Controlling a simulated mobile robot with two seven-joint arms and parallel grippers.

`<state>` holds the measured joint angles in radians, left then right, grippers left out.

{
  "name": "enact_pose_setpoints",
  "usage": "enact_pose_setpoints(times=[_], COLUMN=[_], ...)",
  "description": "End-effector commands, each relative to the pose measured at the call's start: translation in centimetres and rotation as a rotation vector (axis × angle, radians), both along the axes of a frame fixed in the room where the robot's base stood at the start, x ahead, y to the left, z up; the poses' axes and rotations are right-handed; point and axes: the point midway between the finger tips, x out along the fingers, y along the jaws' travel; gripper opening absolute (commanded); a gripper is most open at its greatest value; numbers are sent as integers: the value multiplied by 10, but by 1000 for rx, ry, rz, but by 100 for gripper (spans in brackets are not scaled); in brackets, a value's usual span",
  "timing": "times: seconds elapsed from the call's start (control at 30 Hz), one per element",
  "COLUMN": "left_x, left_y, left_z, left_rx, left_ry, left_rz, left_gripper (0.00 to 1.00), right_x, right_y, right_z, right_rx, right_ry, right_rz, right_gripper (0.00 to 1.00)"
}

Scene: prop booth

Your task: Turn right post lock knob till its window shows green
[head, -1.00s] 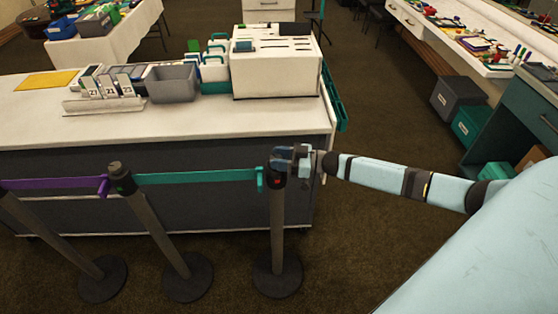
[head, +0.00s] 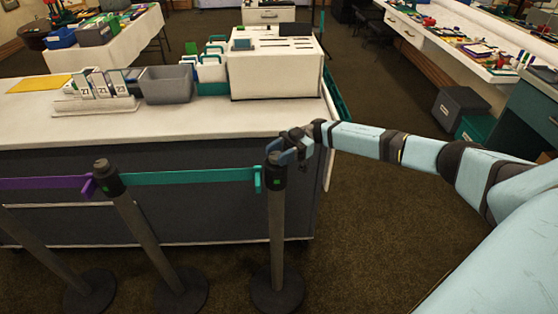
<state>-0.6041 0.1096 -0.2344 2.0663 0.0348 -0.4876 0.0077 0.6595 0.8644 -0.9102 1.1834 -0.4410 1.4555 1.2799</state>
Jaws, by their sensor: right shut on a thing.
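The right post (head: 277,230) stands upright on a round base in front of the counter. The lock knob at its top is mostly hidden by my right gripper (head: 284,152), which is shut on it from above and the right. The post's dark head (head: 276,178) shows just below the jaws. No red shows on it now, and I cannot make out the window's colour. A teal belt (head: 190,177) runs from the middle post (head: 145,225) to a teal end clip (head: 257,180) beside the right post's head. My left gripper is not in view.
A white-topped counter (head: 200,122) stands behind the posts, with a grey bin (head: 167,86), a card stand (head: 95,103) and a white slotted box (head: 272,73). A purple belt (head: 40,183) runs left from the middle post.

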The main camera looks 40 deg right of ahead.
Motion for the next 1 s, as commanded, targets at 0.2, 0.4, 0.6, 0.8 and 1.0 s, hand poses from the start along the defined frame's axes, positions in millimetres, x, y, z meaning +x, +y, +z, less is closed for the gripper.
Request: enact_pose_setpoints(times=[0.2,0.4,0.6,0.8,1.0], left_x=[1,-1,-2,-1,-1], left_y=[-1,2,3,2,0], left_z=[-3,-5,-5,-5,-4], left_rx=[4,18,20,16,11], left_ry=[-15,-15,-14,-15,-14], left_rz=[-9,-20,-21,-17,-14], left_gripper=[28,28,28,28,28], right_x=[1,0,0,0,0], right_y=[1,1,1,2,1], right_z=[-1,0,0,0,0], right_rx=[2,1,2,2,2], right_ry=[0,1,1,1,0], right_rz=[65,85,86,86,84], right_gripper=[18,18,18,58,66])
